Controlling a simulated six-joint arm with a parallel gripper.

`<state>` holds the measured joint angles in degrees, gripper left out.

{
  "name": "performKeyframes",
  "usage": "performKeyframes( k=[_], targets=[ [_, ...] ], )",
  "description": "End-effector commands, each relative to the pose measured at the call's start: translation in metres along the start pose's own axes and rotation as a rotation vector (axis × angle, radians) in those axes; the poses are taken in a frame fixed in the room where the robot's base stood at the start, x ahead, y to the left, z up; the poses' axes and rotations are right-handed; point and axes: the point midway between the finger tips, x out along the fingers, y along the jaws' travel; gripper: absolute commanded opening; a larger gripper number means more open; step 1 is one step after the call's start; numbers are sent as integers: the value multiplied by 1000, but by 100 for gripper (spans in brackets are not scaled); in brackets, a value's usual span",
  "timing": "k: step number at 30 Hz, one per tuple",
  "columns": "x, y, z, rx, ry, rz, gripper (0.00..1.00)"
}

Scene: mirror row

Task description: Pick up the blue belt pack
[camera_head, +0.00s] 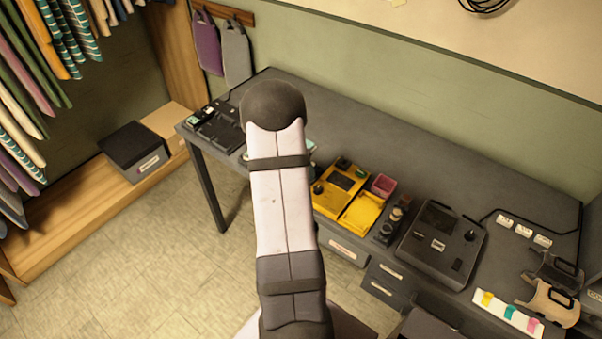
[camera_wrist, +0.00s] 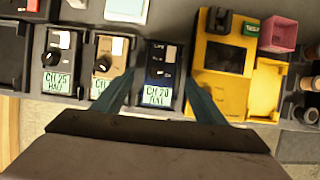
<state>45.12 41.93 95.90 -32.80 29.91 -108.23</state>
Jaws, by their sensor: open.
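The blue belt pack (camera_wrist: 161,66) is dark navy with a pale green label, and lies on the desk among similar packs in the wrist view. My gripper (camera_wrist: 160,80) is open, with its two teal fingers reaching toward the left and right sides of the blue pack. The pack shows between the fingers, and nothing is held. I cannot tell whether the fingers touch it or how high they are. In the head view my arm hides the gripper and most of the belt packs.
A tan belt pack (camera_wrist: 108,63) is close on the left, with a black pack (camera_wrist: 58,58) beyond it. A yellow unit (camera_wrist: 222,70) stands close on the right, with a pink container (camera_wrist: 278,34) past it. The grey desk (camera_head: 400,150) has free room behind the equipment.

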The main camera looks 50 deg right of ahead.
Motion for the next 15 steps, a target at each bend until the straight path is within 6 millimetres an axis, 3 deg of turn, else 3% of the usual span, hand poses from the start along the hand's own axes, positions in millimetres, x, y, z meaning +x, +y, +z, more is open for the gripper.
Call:
performKeyframes(
  k=[6, 15],
  targets=[
    [21, 0, 0, 0, 1, -1, 66],
    [26, 0, 0, 1, 0, 0, 66]
  ],
)
